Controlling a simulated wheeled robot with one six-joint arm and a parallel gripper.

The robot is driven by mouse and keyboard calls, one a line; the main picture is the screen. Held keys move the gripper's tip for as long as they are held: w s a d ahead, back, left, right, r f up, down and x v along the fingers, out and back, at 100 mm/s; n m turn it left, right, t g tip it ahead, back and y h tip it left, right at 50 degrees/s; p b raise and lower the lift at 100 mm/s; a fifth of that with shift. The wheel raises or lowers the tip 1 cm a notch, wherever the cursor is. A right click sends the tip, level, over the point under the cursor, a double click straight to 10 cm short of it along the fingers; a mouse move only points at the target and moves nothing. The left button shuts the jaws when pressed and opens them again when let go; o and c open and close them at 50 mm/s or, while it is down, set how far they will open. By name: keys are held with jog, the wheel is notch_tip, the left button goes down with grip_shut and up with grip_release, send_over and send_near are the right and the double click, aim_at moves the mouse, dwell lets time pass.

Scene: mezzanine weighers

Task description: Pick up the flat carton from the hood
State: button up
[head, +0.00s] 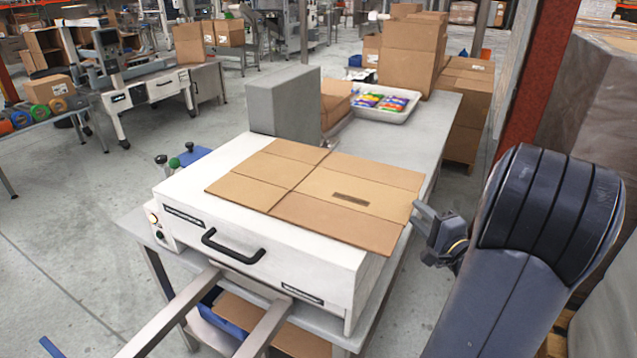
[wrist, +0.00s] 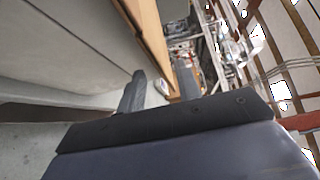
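The flat carton (head: 345,190) is a brown folded cardboard sheet lying flat on the white hood (head: 270,255) in the head view. Its right side reaches past the hood's right edge. My gripper (head: 430,228) is at that right side, close to the carton's edge. In the wrist view, my gripper (wrist: 160,82) has its two dark fingers apart, with a gap between them. The brown carton edge (wrist: 148,32) runs down toward that gap. I cannot tell whether the edge lies between the fingers or only beyond them, or whether they touch it.
A grey block (head: 285,105) stands behind the carton. A white tray of colourful packets (head: 385,102) and a tall box (head: 410,52) are at the table's far end. A rust-red post (head: 535,75) and a wrapped stack (head: 595,100) stand at right. Open floor lies at left.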

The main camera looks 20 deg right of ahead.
jog(key=w+p, duration=0.1)
jog(key=w, duration=0.4)
jog(key=shift+w, duration=0.1)
grip_shut()
dwell(0.3)
